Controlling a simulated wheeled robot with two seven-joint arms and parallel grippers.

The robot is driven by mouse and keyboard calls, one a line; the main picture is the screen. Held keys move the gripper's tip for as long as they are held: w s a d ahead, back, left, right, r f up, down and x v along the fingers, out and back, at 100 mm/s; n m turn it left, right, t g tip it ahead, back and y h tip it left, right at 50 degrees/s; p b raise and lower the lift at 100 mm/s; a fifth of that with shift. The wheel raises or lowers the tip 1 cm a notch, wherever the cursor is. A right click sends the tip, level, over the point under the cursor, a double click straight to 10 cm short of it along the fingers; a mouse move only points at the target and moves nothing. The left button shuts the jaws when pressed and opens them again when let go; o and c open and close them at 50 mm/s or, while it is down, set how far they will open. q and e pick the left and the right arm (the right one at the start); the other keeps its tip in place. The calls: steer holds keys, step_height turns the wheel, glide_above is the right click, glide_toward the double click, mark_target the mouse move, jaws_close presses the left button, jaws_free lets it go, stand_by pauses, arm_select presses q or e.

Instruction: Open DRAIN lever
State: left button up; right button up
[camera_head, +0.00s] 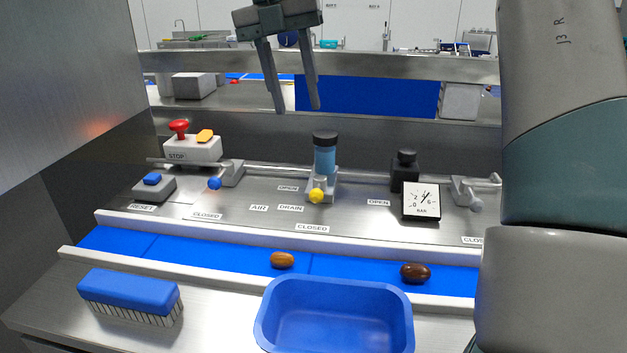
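The DRAIN label (291,208) is on the steel panel, just left of a lever with a yellow knob (316,196). The knob points toward me, toward a CLOSED label (312,228); an OPEN label (287,188) is to its left. A blue cylinder with a black cap (324,152) stands just behind the knob. My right gripper (297,109) hangs from the top of the view, fingers downward and apart, with nothing between them. It appears above the lever in the picture, clear of it. My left gripper is not in view.
A blue-knob lever (214,184) and red stop button (179,127) are left; a gauge (421,202) is right. A grey-knob lever (476,205) is partly near my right arm. In front are a blue belt with two dates, a brush (130,292) and a blue tray (336,285).

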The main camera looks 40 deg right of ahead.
mark_target(317, 189)
steer(key=s+f+p, duration=0.1)
steer(key=f, duration=0.4)
steer(key=d+f+p, duration=0.1)
steer(key=f+p, duration=0.1)
steer(key=f, duration=0.3)
steer(key=s+d+f+p, duration=0.1)
steer(key=f+p, duration=0.1)
steer(key=f, duration=0.3)
steer(key=shift+s+f, duration=0.25)
steer(key=shift+s, duration=0.05)
steer(key=shift+d+f+p, duration=0.1)
steer(key=shift+f+p, duration=0.3)
steer(key=shift+f, duration=0.25)
jaws_close()
